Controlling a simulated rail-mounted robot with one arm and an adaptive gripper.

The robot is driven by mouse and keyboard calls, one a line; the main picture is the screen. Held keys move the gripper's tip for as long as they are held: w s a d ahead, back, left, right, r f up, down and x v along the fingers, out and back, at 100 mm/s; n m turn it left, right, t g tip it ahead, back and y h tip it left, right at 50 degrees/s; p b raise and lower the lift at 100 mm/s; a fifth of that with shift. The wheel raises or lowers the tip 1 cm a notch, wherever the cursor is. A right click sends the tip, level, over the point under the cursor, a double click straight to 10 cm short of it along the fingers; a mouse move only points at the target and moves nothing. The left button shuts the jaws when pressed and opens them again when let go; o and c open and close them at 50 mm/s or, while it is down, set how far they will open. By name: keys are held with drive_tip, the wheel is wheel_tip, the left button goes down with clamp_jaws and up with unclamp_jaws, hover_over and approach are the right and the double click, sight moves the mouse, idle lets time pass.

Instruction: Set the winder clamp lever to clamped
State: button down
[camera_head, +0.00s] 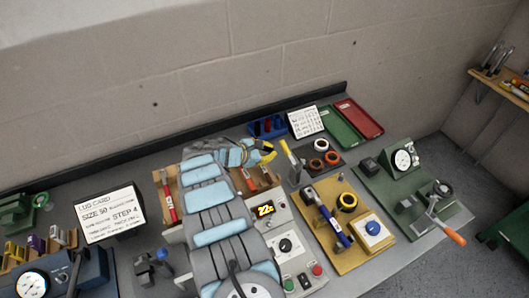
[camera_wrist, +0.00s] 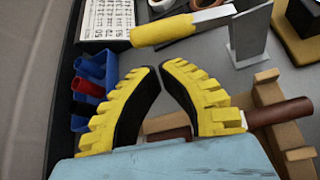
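My gripper (camera_wrist: 157,68) has yellow, black-padded fingers, partly open with a narrow gap between the tips and nothing held. In the head view my gripper (camera_head: 267,152) is above the back of the bench. Just right of it is a lever with a yellow handle (camera_head: 286,149); in the wrist view the yellow handle (camera_wrist: 163,30) lies beyond the fingertips, apart from them, on a metal arm from a grey bracket (camera_wrist: 250,38). At the far right, a green-based device with a dial has an orange-handled crank (camera_head: 452,236). No visible label identifies the winder clamp lever.
A blue bin (camera_head: 267,127) stands near my gripper. A wooden rack (camera_wrist: 268,95) with a brown-handled tool lies under the right finger. Tape rolls, red and green trays (camera_head: 358,117), a yellow board (camera_head: 345,262) and a control box with a display stand to the right.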

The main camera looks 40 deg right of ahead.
drive_tip(key=b+x, duration=0.1)
drive_tip(key=x, duration=0.1)
drive_tip(key=shift+d+f, duration=0.15)
drive_tip(key=shift+f, duration=0.15)
drive_tip(key=shift+d+f, duration=0.15)
drive_tip(key=shift+d, duration=0.5)
